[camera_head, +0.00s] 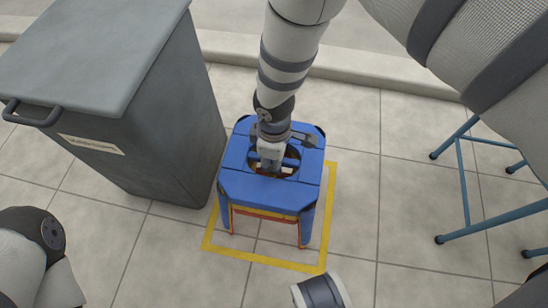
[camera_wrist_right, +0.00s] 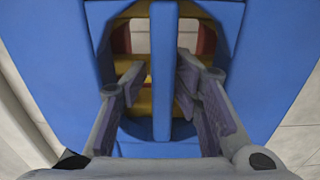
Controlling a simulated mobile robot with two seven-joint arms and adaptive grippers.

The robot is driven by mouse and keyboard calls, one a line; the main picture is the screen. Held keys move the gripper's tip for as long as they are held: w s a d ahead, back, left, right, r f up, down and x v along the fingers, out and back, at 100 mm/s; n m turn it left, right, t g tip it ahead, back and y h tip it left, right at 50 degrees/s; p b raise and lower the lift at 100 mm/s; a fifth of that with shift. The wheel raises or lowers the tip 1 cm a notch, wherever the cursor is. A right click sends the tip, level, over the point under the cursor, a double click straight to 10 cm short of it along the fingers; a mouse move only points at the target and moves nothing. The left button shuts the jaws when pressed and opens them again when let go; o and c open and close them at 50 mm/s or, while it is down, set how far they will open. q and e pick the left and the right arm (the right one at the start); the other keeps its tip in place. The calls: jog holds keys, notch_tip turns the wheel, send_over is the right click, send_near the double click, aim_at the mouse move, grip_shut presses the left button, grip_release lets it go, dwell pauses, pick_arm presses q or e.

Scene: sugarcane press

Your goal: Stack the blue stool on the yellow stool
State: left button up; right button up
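The blue stool (camera_head: 262,197) stands upright in the middle of the head view, with a round hole and a crossbar in its seat. Yellow and orange parts of the yellow stool (camera_head: 266,213) show under its seat, so the blue stool sits over it; most of the yellow stool is hidden. My right gripper (camera_head: 270,168) reaches down into the hole. My left gripper is not clearly in view.
A yellow square outline (camera_head: 262,260) marks the floor around the stools. A grey bin (camera_head: 170,110) stands close at left. A blue metal frame (camera_head: 465,190) stands at right. Tiled floor between the stools and the frame is clear.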

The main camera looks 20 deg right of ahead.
jog(key=shift+s+a+f, duration=0.1)
jog(key=shift+s+f, duration=0.15)
jog(key=shift+f, duration=0.25)
jog(key=shift+r, duration=0.1)
pick_arm(q)
jog(key=shift+w, duration=0.1)
pick_arm(e)
notch_tip(320, 180, up, 12)
jog(key=shift+w+r, duration=0.15)
jog(key=shift+w, duration=0.05)
pick_arm(q)
jog(key=shift+r, duration=0.1)
pick_arm(e)
jog(key=shift+r, duration=0.1)
